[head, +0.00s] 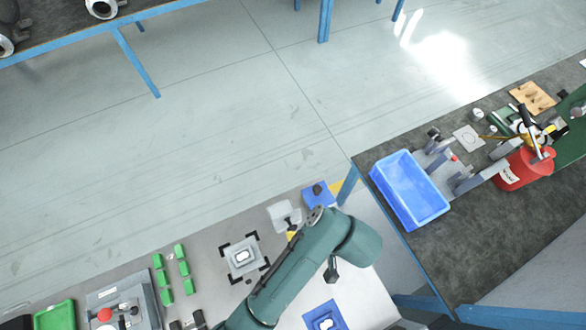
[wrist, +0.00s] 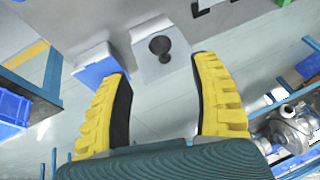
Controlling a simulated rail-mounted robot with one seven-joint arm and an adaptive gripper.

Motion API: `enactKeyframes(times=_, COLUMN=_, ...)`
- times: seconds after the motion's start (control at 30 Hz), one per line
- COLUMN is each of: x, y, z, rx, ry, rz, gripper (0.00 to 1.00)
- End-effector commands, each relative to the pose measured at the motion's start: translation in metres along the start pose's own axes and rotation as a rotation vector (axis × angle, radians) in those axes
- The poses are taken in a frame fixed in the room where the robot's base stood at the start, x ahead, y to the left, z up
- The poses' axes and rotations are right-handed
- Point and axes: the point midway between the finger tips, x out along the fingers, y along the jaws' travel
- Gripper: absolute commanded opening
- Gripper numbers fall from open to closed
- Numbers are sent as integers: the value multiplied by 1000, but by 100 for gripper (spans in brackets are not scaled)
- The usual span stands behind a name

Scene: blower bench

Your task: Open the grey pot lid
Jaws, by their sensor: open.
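The grey pot (head: 277,220) is a pale grey, box-like shape beside my arm in the head view, partly covered by the arm. In the wrist view the pale grey lid (wrist: 146,69) shows with a dark round knob (wrist: 160,46) on it. My gripper (wrist: 160,68) is open, its two yellow and black fingers spread wide on either side of the line to the lid. Nothing is between the fingers, and the lid appears beyond the fingertips. I cannot tell the exact gap. In the head view my gripper is mostly hidden by my arm.
A blue box (head: 312,201) with a dark knob stands close beside the grey pot; the left finger partly covers it in the wrist view (wrist: 93,73). A marked grey block (head: 243,262) and several green blocks (head: 163,278) lie left. A blue bin (head: 428,207) sits on another bench.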

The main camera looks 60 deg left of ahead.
Motion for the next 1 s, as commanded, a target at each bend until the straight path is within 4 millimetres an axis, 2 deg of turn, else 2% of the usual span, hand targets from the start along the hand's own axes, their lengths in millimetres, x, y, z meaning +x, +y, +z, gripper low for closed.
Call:
enactKeyframes(times=0.03, x=21, y=2, z=3, rx=-4, ry=0, rz=0, gripper=63)
enactKeyframes(times=0.4, x=89, y=-1, z=0, rx=-1, ry=-1, rz=-2, gripper=63)
enactKeyframes(times=0.57, x=99, y=0, z=0, rx=0, ry=1, rz=0, gripper=63)
enactKeyframes(times=0.8, x=100, y=0, z=0, rx=0, ry=2, rz=1, gripper=64)
enactKeyframes(times=1.0, x=100, y=0, z=0, rx=0, ry=2, rz=1, gripper=26)
